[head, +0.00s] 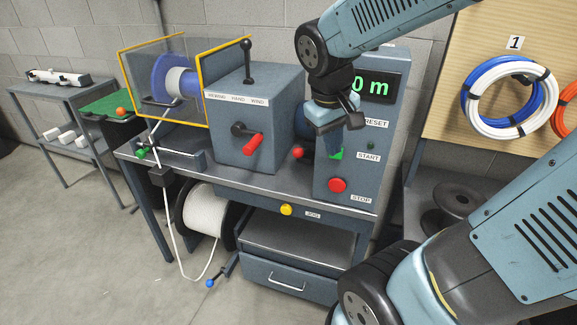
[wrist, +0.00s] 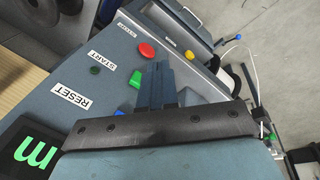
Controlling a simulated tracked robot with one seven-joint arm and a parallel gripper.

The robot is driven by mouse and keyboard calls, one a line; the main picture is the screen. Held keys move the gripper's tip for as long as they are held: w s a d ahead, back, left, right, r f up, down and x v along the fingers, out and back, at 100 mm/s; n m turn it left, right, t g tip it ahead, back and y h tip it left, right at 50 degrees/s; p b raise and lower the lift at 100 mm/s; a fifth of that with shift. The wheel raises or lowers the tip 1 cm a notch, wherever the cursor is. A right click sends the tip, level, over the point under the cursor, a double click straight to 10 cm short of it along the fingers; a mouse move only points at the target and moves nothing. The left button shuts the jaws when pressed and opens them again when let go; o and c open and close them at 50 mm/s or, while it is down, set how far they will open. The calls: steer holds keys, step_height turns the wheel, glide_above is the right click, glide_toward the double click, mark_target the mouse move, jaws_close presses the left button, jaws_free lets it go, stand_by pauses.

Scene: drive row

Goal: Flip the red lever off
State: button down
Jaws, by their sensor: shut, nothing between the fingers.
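The red lever (head: 254,144) has a red grip on a dark pivot. In the wrist view my gripper's two fingers (wrist: 157,66) lie side by side, shut and empty, over the console face. They are beside a green part (wrist: 135,79). The red lever cannot be made out in the wrist view.
The console carries a red STOP button (head: 337,185), START and RESET labels, and a green display (head: 371,87). A red ball knob (head: 298,153) sits between box and console. A black upright lever (head: 248,62) tops the box. The floor at front left is clear.

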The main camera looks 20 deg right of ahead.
mark_target(302, 152)
steer(key=w+a+f+n+g+h, duration=0.2)
steer(key=w+f+n+h, duration=0.6)
steer(key=f, duration=0.6)
steer(key=w+a+f+n+t+h, duration=0.2)
steer(key=w+a+f+n+t, duration=0.2)
steer(key=a+f+n+t, duration=0.1)
steer(key=w+a+f+n+t+h, duration=0.2)
steer(key=w+a+f+n+t, duration=0.2)
steer(key=f+n+t, duration=0.3)
steer(key=shift+w+a+f+n+t+h, duration=0.35)
steer(key=shift+a+f+t+h, duration=0.1)
steer(key=shift+f+t, duration=0.2)
steer(key=shift+d, duration=0.1)
steer(key=x, duration=1)
steer(key=shift+f, duration=0.1)
steer(key=shift+w+d+r, duration=0.3)
steer(key=shift+d+r, duration=0.35)
steer(key=shift+r, duration=0.3)
steer(key=shift+w+d+r, duration=0.2)
steer(key=shift+d+r, duration=0.25)
steer(key=shift+r, duration=0.1)
steer(key=shift+w+r, duration=0.1)
